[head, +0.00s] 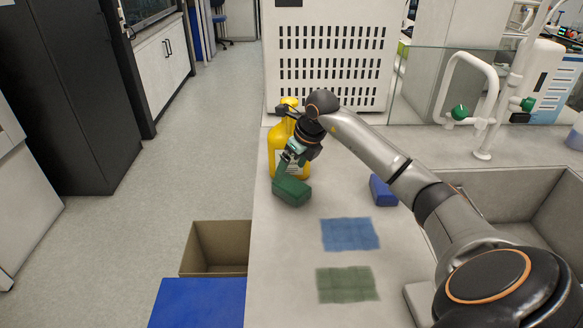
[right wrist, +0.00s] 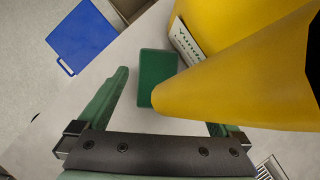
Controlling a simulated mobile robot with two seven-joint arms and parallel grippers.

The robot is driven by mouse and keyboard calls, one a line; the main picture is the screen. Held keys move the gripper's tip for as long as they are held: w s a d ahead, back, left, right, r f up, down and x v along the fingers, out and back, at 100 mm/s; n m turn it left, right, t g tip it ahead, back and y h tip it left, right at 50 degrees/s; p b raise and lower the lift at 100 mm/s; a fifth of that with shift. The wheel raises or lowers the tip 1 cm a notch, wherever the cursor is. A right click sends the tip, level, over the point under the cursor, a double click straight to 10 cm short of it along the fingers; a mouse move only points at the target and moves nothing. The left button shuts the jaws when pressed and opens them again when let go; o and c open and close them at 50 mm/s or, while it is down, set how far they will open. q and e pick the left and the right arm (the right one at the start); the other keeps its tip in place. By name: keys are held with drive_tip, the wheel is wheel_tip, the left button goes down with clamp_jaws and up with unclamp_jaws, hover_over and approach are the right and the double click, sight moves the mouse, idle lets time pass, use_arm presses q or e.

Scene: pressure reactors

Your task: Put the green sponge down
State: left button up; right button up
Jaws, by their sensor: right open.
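The green sponge (head: 292,191) rests on the light countertop close to its left edge, just in front of the yellow bottle (head: 276,158). In the right wrist view, the sponge (right wrist: 157,78) lies beyond the open jaws. My right gripper (head: 286,166) is open just above and behind the sponge. Its left finger shows apart from the sponge in the wrist view. The yellow bottle (right wrist: 225,85) hides most of the other finger there, so I cannot tell whether that one touches the sponge. My left gripper is not in view.
A blue sponge (head: 382,191), a blue cloth (head: 350,234) and a green cloth (head: 346,284) lie on the counter. A sink (head: 548,207) is at the right. A brown open bin (head: 214,228) and a blue lidded one (head: 198,303) stand left of the counter edge.

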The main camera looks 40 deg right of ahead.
drive_tip(key=v, duration=1.2)
